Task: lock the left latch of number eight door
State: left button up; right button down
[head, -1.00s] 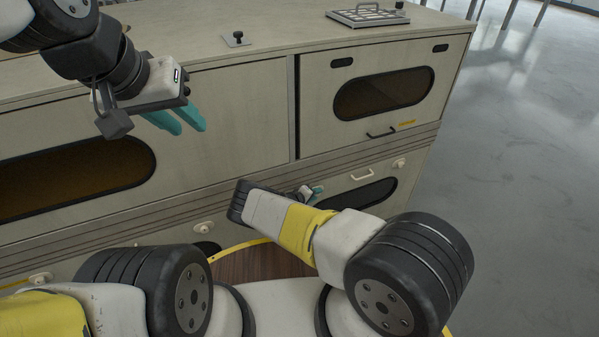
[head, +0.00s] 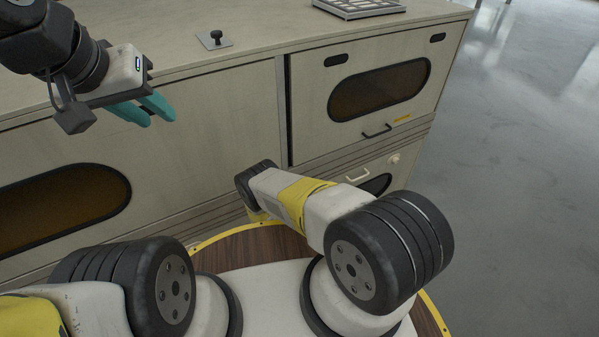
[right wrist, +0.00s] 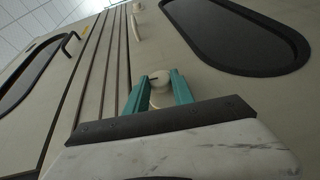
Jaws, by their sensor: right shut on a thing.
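In the right wrist view, my right gripper (right wrist: 160,92) has its teal fingers shut on a round, off-white latch knob (right wrist: 159,79). The knob sits on the pale panel beside a lower door with a dark oval window (right wrist: 240,32). That door's white handle also shows in the right wrist view (right wrist: 136,27), and in the head view (head: 358,174). Another latch knob (head: 393,158) sits at the door's right. No door number is readable. In the head view my right arm hides its own gripper. My left gripper (head: 145,108) is empty, its fingers slightly apart, before the cabinet.
An upper door (head: 380,92) has a dark handle and oval window. A metal plate with a black knob (head: 215,40) and a slotted tray (head: 358,8) lie on the cabinet top. Open grey floor (head: 520,180) lies to the right.

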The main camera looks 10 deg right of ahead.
jog(key=shift+d, duration=0.1)
dwell(0.3)
jog(key=c, duration=1.1)
grip_release()
jog(key=v, duration=0.7)
jog(key=shift+s+a, duration=0.3)
